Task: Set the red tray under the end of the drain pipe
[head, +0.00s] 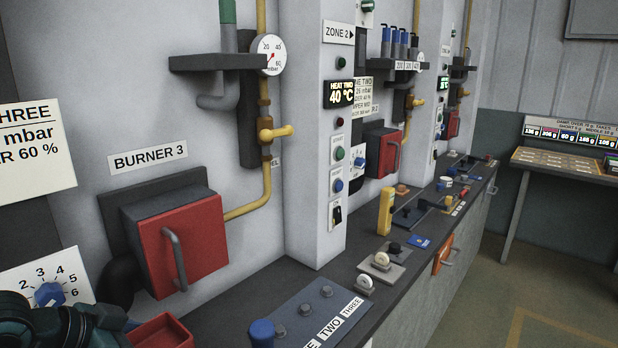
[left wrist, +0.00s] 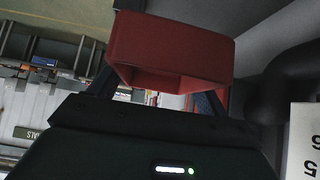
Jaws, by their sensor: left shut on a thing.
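The red tray (head: 160,332) is at the bottom edge of the head view, below the red burner box, partly cut off. My left gripper (head: 112,325) comes in at the lower left and is shut on the tray. In the left wrist view the tray (left wrist: 170,45) sits between the two fingers of the gripper (left wrist: 158,92), its open side partly seen. A dark curved pipe (head: 118,284) comes down below the burner box, just above and behind the gripper; its end is hidden. A dark rounded pipe (left wrist: 285,85) also shows right of the tray. My right gripper is not in view.
The red burner box (head: 184,245) with a handle juts from the wall above the tray. A dial plate (head: 48,293) is left of the pipe. A blue-knobbed switch panel (head: 300,315) lies on the bench right of the tray, with bare dark bench (head: 235,312) between.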

